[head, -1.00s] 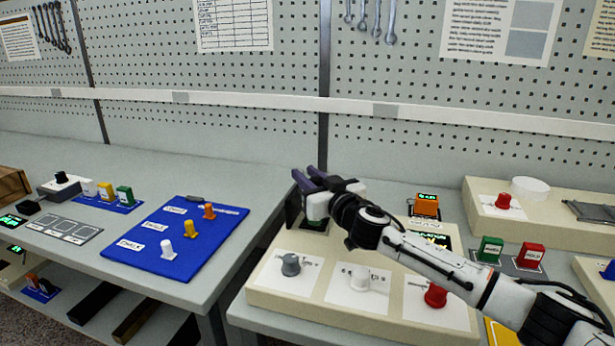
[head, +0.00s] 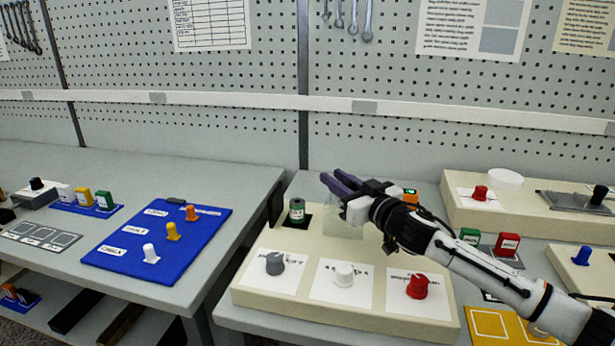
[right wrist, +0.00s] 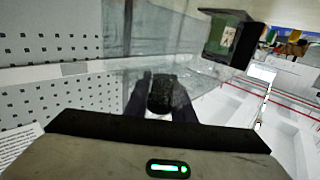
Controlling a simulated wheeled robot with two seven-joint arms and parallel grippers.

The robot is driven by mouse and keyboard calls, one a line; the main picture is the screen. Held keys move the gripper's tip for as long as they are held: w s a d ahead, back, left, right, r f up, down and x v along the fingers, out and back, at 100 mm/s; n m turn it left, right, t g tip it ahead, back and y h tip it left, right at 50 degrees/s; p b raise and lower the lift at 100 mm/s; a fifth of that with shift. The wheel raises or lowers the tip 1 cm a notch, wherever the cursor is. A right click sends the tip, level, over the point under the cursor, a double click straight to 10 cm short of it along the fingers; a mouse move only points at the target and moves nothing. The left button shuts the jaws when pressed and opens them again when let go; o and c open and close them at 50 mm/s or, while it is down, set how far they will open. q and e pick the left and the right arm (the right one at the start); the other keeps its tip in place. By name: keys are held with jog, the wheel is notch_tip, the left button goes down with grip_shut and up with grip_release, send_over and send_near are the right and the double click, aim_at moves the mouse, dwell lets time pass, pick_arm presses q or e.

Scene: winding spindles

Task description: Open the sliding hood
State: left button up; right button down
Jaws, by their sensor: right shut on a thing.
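The sliding hood (head: 342,222) looks like a clear, faint box on the beige panel, partly hidden behind my right arm. My right gripper (head: 338,182) is over its top. In the right wrist view, the fingers (right wrist: 160,98) are shut on a dark knob (right wrist: 162,88), with clear, see-through surfaces around it. A green spool (head: 296,210) with a pale label stands on a black pad left of the hood, uncovered. The spool also shows in the right wrist view (right wrist: 224,42). My left gripper is not in view.
The beige panel (head: 330,308) carries grey (head: 275,264), white (head: 344,275) and red (head: 417,286) knobs at its front. A blue board (head: 125,262) with small pegs lies on the left table. Another beige panel (head: 455,211) stands behind my right arm.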

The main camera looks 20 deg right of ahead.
jog(key=shift+s+d+f, duration=0.1)
jog(key=shift+s+d, duration=0.15)
jog(key=shift+d, duration=0.05)
jog(key=c, duration=1.5)
grip_release()
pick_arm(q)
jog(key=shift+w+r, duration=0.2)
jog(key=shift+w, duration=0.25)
pick_arm(e)
jog(key=shift+r, duration=0.2)
pick_arm(q)
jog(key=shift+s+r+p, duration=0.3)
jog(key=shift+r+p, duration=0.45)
jog(key=shift+p, duration=0.1)
pick_arm(e)
notch_tip(320, 180, up, 10)
jog(key=shift+f, duration=0.15)
